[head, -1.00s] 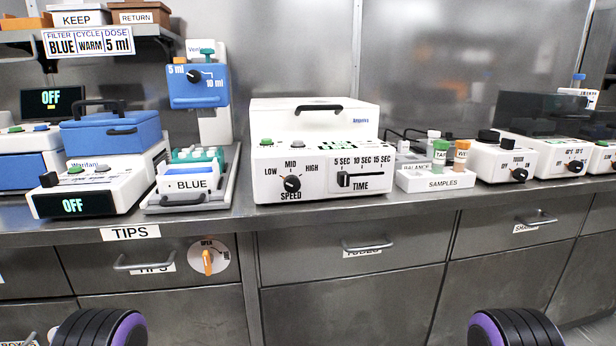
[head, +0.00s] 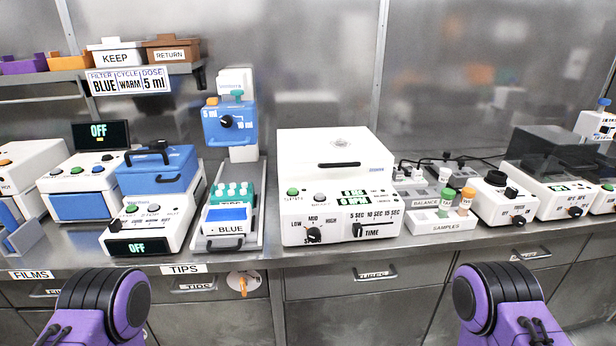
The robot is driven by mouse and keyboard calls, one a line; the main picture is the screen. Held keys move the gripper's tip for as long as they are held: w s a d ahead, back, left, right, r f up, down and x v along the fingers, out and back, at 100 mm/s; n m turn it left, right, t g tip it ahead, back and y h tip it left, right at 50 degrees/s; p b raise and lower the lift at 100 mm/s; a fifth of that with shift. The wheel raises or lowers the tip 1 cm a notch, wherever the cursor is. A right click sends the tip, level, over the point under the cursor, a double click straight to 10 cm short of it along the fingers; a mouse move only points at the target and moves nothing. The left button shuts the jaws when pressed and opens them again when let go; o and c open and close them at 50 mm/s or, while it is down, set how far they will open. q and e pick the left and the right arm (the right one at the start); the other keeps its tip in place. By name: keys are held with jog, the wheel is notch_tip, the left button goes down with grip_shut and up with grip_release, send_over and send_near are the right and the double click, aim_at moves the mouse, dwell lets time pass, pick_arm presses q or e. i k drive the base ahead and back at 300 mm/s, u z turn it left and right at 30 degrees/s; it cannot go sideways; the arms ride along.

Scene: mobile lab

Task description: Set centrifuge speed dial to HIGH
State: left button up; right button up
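The centrifuge (head: 335,160) is a white box with a closed lid and a dark handle, on the bench at the middle of the head view. Its black speed dial (head: 314,235) is at the front left, below the marks LOW, MID and HIGH. The dial's pointer is too small to read surely. Only black and purple links of my two arms show at the bottom left and bottom right, apart from the centrifuge. Both grippers are out of view.
A SAMPLES tray (head: 438,224) with vials is on the right. The bench front has drawer handles (head: 375,273). The space before the dial is clear.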

aim_at(313, 234)
jog(key=u, duration=1.4)
jog(key=k, duration=0.95)
jog(key=z, duration=1.25)
jog(key=i, duration=0.5)
